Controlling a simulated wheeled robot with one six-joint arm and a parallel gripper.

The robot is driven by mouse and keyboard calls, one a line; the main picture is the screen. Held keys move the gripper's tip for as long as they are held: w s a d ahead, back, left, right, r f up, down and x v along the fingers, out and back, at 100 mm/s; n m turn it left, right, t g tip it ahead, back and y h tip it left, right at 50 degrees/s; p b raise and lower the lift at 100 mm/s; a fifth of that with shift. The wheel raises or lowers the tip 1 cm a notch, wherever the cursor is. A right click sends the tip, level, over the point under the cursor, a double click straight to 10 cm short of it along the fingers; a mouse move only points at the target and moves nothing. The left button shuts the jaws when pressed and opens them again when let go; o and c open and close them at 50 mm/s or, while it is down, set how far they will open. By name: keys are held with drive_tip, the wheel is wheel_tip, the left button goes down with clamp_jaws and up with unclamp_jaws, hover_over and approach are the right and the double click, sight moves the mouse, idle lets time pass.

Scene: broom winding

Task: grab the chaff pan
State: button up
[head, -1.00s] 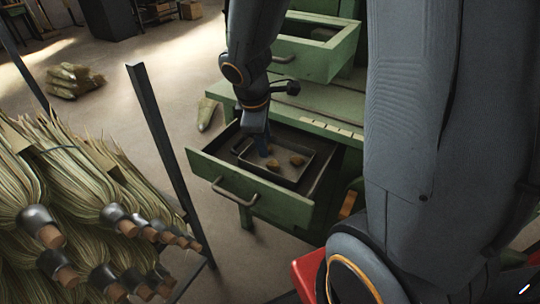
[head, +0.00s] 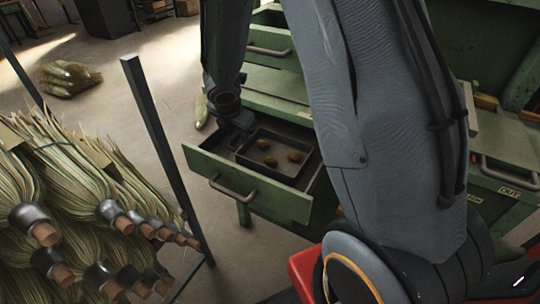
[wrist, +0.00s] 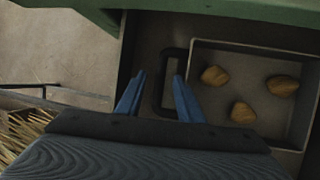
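The chaff pan (head: 279,149) is a shallow dark metal tray inside the pulled-out green drawer (head: 275,202). Three brown lumps lie in it. In the wrist view the pan (wrist: 250,71) fills the right side, and its looped handle (wrist: 159,88) sticks out to the left. My gripper (wrist: 159,92) is open above the handle, its two blue fingers apart. The right finger overlaps part of the loop in the picture. I cannot tell whether the fingers touch it. In the head view my gripper is at the drawer's left end, its fingertips hard to make out.
The drawer has a front pull (head: 232,190) and belongs to a green cabinet. Another drawer (head: 266,49) is open above. Bundles of broom straw (head: 75,190) and a dark metal post (head: 160,150) stand at the left. A red object (head: 304,270) shows below.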

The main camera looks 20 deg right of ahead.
drive_tip(key=shift+w+d+f, duration=0.15)
drive_tip(key=shift+w+f, duration=0.1)
drive_tip(key=shift+f, duration=0.4)
clamp_jaws()
drive_tip(key=shift+r, duration=0.1)
